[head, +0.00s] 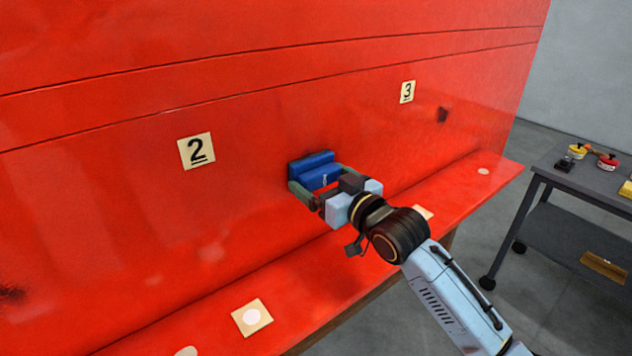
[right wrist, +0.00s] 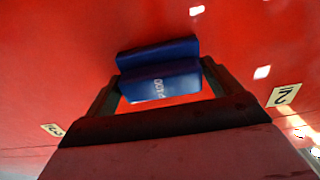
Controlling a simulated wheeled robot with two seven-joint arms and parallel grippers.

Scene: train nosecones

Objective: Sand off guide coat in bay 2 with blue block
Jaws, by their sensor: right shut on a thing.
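A large red panel (head: 110,170) fills most of the head view. Bay label 2 (head: 196,151) is on it left of the block, and it also shows at the right of the right wrist view (right wrist: 284,95). My right gripper (head: 309,187) is shut on the blue block (head: 317,165), which has pale markings on one face and also shows in the right wrist view (right wrist: 160,75). The block is at the panel, low and to the right of label 2; its contact face is hidden. My left gripper is not in view.
Label 3 (head: 407,91) is farther right, with a dark patch (head: 442,114) beside it. Another dark smudge (head: 10,292) is at the far left. A red ledge (head: 300,278) with square tags runs below the panel. A grey cart (head: 585,180) with small items stands right.

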